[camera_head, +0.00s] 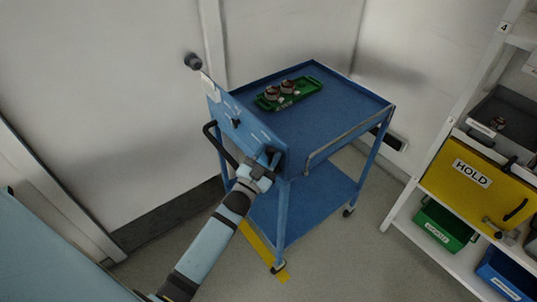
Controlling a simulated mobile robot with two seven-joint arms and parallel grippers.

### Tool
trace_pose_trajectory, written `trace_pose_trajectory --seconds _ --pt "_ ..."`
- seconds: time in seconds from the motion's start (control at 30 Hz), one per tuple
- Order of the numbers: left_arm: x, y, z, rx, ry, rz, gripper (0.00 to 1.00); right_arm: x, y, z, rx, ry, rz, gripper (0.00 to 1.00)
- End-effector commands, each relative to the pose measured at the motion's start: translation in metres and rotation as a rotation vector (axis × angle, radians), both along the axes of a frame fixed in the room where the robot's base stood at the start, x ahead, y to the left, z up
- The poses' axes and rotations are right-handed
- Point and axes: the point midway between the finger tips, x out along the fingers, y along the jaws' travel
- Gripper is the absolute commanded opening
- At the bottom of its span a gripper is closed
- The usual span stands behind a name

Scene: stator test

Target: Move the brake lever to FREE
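A blue cart (330,118) stands in the middle of the view. Its left end carries a blue panel (222,108) with small white markings, too small to read. A small black lever-like part (236,123) sits on this panel; I cannot tell for sure that it is the brake lever or which setting it points to. A black handle (211,136) loops out from the panel's left side. My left gripper (268,160) is at the panel's lower right corner, close to the black handle's lower end. Its fingers are small and partly hidden. My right gripper is out of view.
A green tray (303,87) with brown and metallic parts lies on the cart top. At the right, a white shelf holds a yellow HOLD box (453,187), a green bin (437,232) and a blue bin (503,280). The floor between cart and shelf is clear.

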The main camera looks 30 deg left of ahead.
Motion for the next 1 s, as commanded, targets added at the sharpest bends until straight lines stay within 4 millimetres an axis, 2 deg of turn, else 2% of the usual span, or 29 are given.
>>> trace_pose_trajectory --seconds 0.27,0.43,0.8,1.0 --pt "0.000 -0.001 0.000 -0.004 -0.001 -0.002 0.40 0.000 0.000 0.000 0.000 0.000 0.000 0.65" --pt "-0.013 0.000 -0.006 -0.004 0.000 -0.001 0.40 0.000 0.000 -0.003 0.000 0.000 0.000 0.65" --pt "-0.089 0.005 -0.036 -0.004 0.003 -0.001 0.40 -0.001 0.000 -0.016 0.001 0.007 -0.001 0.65" --pt "-0.118 0.007 -0.046 -0.003 0.001 -0.001 0.40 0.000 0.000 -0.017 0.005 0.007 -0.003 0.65"
